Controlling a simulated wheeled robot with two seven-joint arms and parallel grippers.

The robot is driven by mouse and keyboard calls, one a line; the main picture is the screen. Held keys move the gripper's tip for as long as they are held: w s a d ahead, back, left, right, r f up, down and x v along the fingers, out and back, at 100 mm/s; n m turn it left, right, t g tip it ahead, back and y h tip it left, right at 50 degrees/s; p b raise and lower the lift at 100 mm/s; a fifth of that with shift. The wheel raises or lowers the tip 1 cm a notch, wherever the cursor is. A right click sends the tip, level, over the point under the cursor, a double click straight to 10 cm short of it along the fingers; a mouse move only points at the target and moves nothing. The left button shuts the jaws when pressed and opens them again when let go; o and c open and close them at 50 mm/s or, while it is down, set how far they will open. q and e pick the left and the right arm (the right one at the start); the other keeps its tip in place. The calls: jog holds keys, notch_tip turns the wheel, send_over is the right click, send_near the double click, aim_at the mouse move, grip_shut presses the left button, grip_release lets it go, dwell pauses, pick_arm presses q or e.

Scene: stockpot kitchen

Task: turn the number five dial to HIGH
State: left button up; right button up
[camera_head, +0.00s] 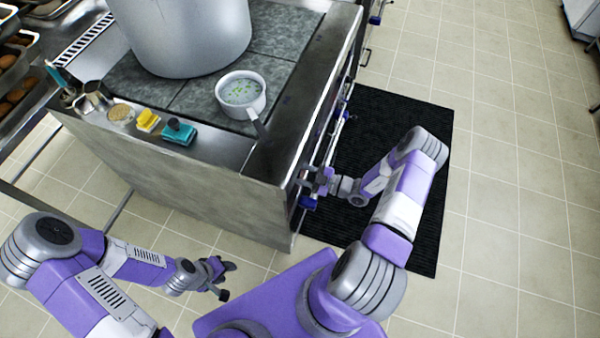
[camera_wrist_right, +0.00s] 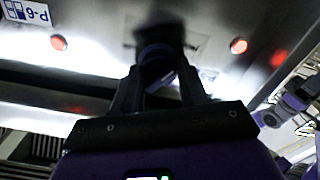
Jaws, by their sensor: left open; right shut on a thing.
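My right gripper (camera_head: 322,183) is at the front panel (camera_head: 318,150) of the steel range. In the right wrist view the right gripper (camera_wrist_right: 162,80) is shut on a dark blue dial (camera_wrist_right: 157,58), one finger on each side; the dial's pointer and its number cannot be read. A blue dial (camera_head: 308,202) shows just below the right gripper in the head view; I cannot tell whether it is the held one. My left gripper (camera_head: 223,280) is open and empty, low in front of the range's side, away from the dials.
An upside-down "P-6" label (camera_wrist_right: 27,12) and red lights (camera_wrist_right: 58,42) are on the panel. A stockpot (camera_head: 190,35) and a saucepan (camera_head: 241,92) stand on top. A black mat (camera_head: 420,240) covers the floor beside the range.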

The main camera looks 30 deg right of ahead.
jog(key=shift+m, duration=0.9)
jog(key=o, duration=1.1)
jog(key=shift+c, duration=0.2)
jog(key=v, duration=0.7)
jog(key=shift+s+d+p, duration=0.2)
jog(key=shift+d+p, duration=0.05)
jog(key=shift+p, duration=0.05)
